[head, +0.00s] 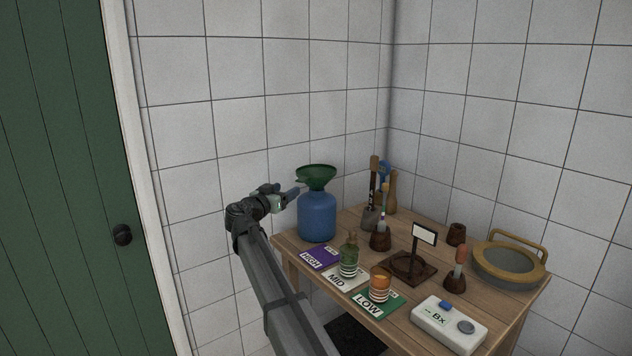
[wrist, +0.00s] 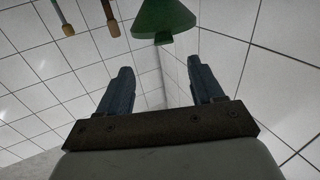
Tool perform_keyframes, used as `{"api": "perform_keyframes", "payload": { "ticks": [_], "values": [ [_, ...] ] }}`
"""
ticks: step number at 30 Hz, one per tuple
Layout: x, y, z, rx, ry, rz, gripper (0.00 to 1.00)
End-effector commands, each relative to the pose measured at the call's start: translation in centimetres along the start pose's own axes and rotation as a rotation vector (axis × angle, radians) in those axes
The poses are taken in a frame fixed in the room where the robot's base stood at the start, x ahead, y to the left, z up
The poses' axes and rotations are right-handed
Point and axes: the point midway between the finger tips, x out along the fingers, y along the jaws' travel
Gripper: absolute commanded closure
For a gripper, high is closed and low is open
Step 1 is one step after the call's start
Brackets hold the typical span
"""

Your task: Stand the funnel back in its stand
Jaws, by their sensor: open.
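The green funnel (head: 316,174) sits upright, wide mouth up, on top of the blue jug (head: 317,217) at the table's back left. My gripper (head: 293,191) is open and empty, just left of the funnel and jug neck. In the wrist view the funnel (wrist: 163,20) shows beyond and above my open fingers (wrist: 160,85), apart from them. A dark wooden square base with a ring and a small upright sign, which looks like the stand (head: 400,272), is at the middle of the table; its ring appears empty.
Purple, white and green cards (head: 321,257) line the table's front left, with a green bottle (head: 349,262) and orange jar (head: 380,285) on them. A white meter (head: 449,323), a sieve (head: 509,266) and pots with brushes (head: 380,238) stand around the stand. Tiled walls close the back.

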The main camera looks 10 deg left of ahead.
Motion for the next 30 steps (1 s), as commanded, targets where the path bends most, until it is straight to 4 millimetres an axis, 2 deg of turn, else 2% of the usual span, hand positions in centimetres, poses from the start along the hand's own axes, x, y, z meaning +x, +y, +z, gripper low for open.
{"api": "perform_keyframes", "payload": {
  "ticks": [9,19,27,30],
  "values": [
    [5.5,-0.2,0.0,-0.002,0.0,0.0,0.34],
    [7.4,-0.3,0.1,-0.002,0.0,-0.001,0.34],
    [10.9,-0.8,0.3,-0.002,0.0,0.001,0.34],
    [11.6,-0.8,0.3,-0.002,0.0,-0.001,0.34]
  ]
}}
